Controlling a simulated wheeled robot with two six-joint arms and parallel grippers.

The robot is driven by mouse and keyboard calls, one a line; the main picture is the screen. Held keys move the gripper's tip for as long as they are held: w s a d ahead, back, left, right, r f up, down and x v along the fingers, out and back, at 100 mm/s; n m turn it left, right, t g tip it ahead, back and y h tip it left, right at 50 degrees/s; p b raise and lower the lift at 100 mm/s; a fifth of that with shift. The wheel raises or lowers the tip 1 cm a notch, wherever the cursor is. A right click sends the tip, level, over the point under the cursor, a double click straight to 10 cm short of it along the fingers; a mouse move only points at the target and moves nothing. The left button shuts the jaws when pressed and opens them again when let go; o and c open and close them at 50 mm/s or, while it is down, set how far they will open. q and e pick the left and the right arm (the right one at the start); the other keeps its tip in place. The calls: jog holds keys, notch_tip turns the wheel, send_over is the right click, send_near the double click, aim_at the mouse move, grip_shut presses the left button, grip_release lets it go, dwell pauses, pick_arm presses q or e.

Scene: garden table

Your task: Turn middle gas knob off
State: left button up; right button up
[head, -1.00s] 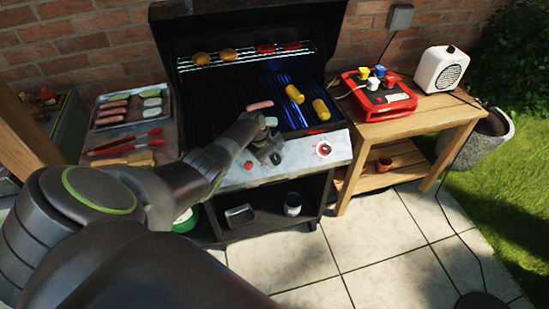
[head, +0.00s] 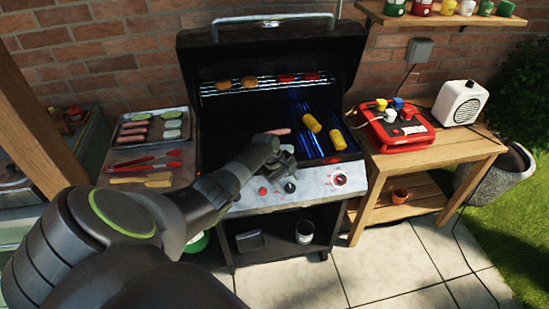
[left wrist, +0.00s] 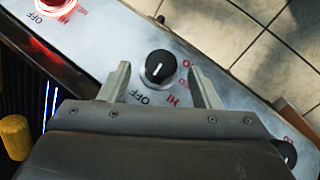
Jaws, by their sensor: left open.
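The middle gas knob (head: 290,187) is a black dial with a white mark on the grill's pale front panel. My right gripper is not in view.
Blue flames show under the grate beside corn cobs (head: 312,121) and a sausage (head: 279,132). A red button (head: 262,191) sits left of the knob. Another dark knob (left wrist: 287,152) is at the wrist view's right edge. A wooden side table (head: 440,155) stands at right.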

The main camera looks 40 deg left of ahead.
pick_arm(q)
jog(key=v, duration=1.4)
jog(key=shift+s+r+b, duration=0.2)
jog(key=shift+r+b, duration=0.1)
jog(key=shift+a, duration=0.15)
